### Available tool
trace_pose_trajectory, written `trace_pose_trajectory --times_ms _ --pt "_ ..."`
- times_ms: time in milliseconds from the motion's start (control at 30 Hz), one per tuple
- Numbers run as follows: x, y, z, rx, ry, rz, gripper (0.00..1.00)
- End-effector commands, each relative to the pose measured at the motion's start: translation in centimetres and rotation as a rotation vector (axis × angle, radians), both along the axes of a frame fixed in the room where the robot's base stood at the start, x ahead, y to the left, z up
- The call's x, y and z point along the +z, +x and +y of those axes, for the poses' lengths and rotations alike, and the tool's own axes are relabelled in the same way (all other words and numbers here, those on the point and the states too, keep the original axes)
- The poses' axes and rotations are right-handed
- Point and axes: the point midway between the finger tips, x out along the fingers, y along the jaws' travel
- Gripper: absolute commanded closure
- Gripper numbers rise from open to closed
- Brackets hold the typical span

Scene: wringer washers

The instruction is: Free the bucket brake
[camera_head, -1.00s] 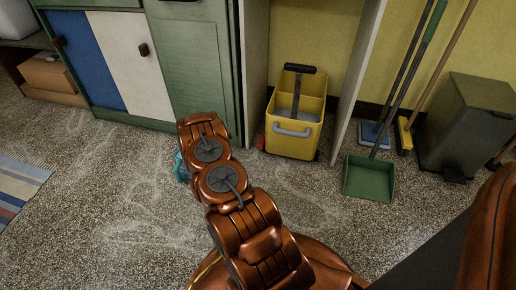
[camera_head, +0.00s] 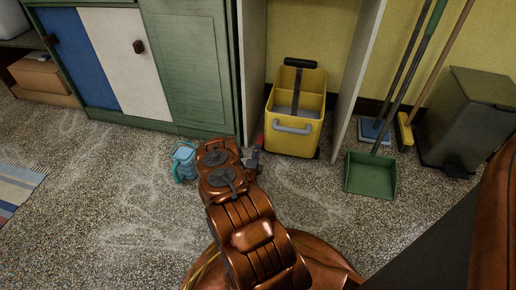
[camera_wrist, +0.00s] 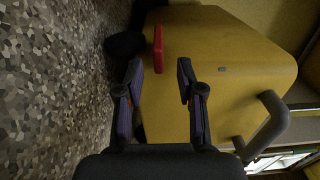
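The yellow bucket (camera_head: 294,133) stands in an open bay between the green cabinet and a white panel, with a black-topped upright and a grey front handle. A small red lever (camera_wrist: 158,48), which looks like the brake, sticks out beside a black caster (camera_wrist: 124,45) at the bucket's base. In the head view the red lever (camera_head: 261,141) shows at the bucket's lower left. My gripper (camera_wrist: 160,78) is open and empty, its fingers pointing at the lever and a little short of it. In the head view my gripper (camera_head: 254,160) is partly hidden by my arm.
A light-blue object (camera_head: 183,160) stands on the floor just left of my arm. The cabinet (camera_head: 192,65) and white panel (camera_head: 355,75) flank the bucket. A green dustpan (camera_head: 371,175), brooms and a grey bin (camera_head: 468,120) stand at right.

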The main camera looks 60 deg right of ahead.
Motion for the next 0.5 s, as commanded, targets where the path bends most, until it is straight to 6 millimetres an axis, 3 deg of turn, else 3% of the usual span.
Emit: trace_pose_trajectory --times_ms 200,500 --pt "-0.3 1.0 -2.6 0.001 0.002 0.002 0.62" --pt "-0.1 1.6 -3.7 0.005 0.001 0.003 0.62"
